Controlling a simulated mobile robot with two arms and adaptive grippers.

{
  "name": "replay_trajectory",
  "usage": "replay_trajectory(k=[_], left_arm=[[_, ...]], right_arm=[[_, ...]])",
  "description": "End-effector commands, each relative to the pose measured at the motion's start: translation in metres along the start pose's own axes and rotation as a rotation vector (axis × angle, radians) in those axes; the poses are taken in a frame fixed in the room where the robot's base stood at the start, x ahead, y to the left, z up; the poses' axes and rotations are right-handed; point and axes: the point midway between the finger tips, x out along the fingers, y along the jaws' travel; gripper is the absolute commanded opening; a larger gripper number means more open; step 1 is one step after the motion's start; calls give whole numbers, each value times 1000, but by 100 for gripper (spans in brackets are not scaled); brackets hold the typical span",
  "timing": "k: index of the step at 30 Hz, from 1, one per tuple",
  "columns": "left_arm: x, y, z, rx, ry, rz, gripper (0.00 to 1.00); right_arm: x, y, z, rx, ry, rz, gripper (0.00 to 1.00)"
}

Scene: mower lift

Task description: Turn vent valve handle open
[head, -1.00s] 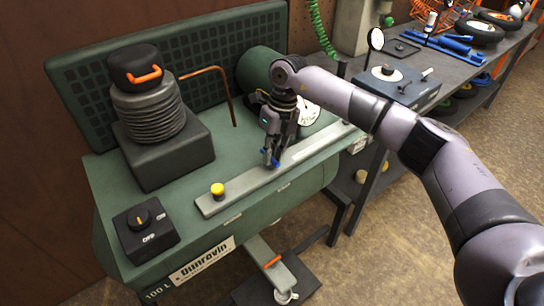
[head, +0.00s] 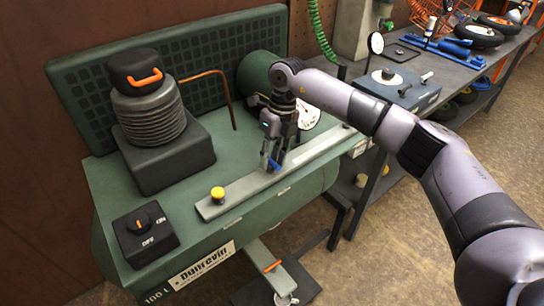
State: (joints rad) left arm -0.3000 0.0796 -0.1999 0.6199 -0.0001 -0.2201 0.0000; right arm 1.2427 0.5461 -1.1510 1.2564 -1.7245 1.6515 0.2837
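A small blue handle (head: 274,164), which looks like the vent valve handle, sits on the light metal strip (head: 240,190) along the top of the green compressor tank. My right gripper (head: 275,150) points down over the strip, its fingertips right at the blue handle and partly hiding it. The fingers are too small and dark to tell whether they are shut on it. My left gripper does not show.
A yellow-topped knob (head: 217,193) stands on the strip's near end. A black ON/OFF switch box (head: 146,234) and a bellows pump with an orange handle (head: 145,78) are to the left. A workbench (head: 455,60) with tools stands at the right.

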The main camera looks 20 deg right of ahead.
Motion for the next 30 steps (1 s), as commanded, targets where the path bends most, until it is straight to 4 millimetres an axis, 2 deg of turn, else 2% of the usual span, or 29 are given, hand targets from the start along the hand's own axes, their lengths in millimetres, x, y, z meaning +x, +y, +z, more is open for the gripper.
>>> replay_trajectory(k=[7,11,14,24,30], left_arm=[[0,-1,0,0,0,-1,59],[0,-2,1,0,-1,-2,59],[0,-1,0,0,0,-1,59],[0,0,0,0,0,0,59],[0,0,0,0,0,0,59]], right_arm=[[1,0,0,1,2,-1,31],[-7,0,0,1,0,-1,31],[-22,-1,0,1,-1,-1,31],[-92,0,1,1,-2,-1,31],[-115,0,0,0,1,0,31]])
